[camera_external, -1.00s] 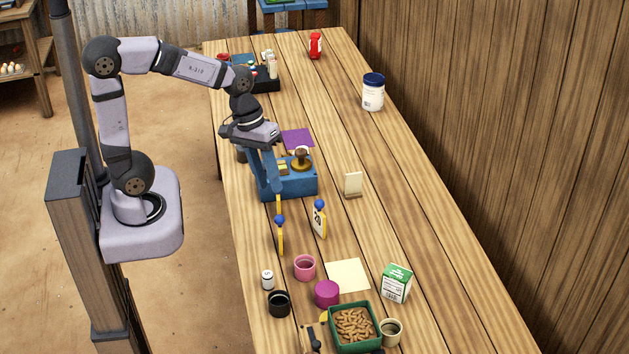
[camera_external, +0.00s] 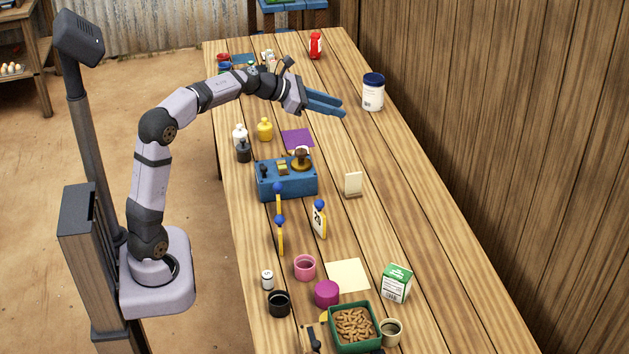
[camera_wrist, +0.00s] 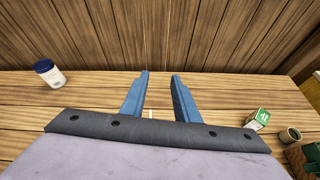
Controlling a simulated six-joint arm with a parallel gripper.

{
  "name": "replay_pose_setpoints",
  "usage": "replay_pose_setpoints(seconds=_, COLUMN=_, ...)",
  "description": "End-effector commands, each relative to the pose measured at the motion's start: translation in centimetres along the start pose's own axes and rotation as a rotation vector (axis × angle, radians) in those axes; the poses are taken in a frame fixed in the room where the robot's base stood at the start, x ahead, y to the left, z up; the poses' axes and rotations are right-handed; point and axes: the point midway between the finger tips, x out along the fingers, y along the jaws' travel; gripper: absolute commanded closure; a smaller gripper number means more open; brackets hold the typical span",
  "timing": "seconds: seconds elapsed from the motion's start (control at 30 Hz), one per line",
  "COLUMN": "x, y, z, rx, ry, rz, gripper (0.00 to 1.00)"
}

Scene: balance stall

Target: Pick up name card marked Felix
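A small cream card in a wooden stand (camera_external: 353,183) stands upright on the table, right of the blue box. No name is legible on it, so I cannot tell whether it is the Felix card. My gripper (camera_external: 338,106) is held over the far half of the table, pointing toward the wall, well apart from this card. In the wrist view, its two blue fingers (camera_wrist: 159,78) are apart with nothing held between them. A small pale patch shows low between the fingers there; I cannot tell what it is.
A blue box (camera_external: 287,188) stands mid-table, with two yellow-edged pieces with blue knobs (camera_external: 319,221) nearer. A white jar (camera_external: 373,93) is close right of my gripper. Cups, a green tray (camera_external: 378,344) and a green-white carton (camera_external: 397,284) crowd the near end.

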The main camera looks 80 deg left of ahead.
Motion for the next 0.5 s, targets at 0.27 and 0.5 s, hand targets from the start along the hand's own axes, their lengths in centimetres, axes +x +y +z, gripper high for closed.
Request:
replay_pose_setpoints(seconds=0.27, x=0.9, y=2.5, z=-2.0, rx=-0.147, ry=-0.056, rz=0.044, gripper=0.72)
replay_pose_setpoints(seconds=0.5, x=3.0, y=2.0, z=-6.2, rx=-0.145, ry=-0.053, rz=0.044, gripper=0.72)
